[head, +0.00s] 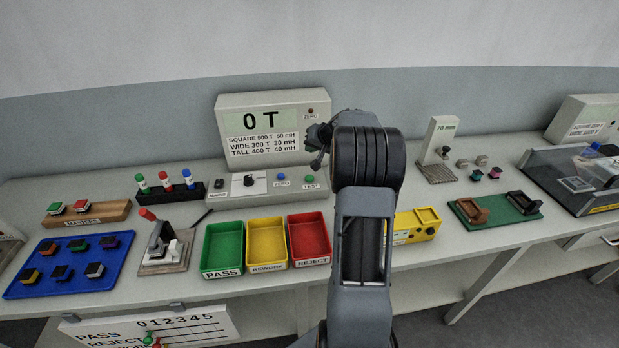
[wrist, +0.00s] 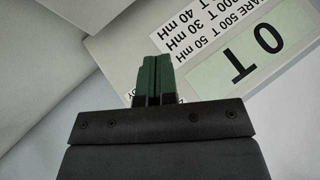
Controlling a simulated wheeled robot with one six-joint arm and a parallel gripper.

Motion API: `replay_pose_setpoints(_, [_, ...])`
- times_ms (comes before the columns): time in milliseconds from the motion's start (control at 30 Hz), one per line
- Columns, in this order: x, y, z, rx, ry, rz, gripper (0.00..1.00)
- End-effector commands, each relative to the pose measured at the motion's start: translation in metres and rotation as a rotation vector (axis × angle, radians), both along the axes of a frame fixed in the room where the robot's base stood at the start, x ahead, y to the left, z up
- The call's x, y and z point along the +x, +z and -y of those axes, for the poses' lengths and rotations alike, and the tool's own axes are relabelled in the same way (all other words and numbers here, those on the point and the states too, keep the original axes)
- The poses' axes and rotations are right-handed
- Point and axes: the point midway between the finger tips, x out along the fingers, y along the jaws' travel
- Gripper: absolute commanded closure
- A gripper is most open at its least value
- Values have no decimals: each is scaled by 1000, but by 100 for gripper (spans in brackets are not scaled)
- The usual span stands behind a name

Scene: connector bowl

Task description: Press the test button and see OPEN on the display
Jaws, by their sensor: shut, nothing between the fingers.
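The tester (head: 268,142) is a grey console with a sloped front. Its display (head: 261,120) reads "0 T", not OPEN, and shows upside down in the wrist view (wrist: 247,62). The test button does not show in the wrist view.
A black knob (head: 248,180) is on the panel's left. Green, yellow and red trays (head: 310,240) stand in front of the tester. A yellow box (head: 418,226) is to the right, partly behind my arm.

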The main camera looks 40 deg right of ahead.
Motion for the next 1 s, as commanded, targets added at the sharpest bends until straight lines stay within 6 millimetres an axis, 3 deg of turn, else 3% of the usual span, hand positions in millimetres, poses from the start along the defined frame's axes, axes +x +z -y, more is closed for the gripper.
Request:
replay_pose_setpoints(367, [0,-25,0,0,1,-2,100])
replay_pose_setpoints(800, [0,-80,0,-1,1,0,100])
replay_pose_setpoints(1000, [0,-88,0,-1,1,0,100])
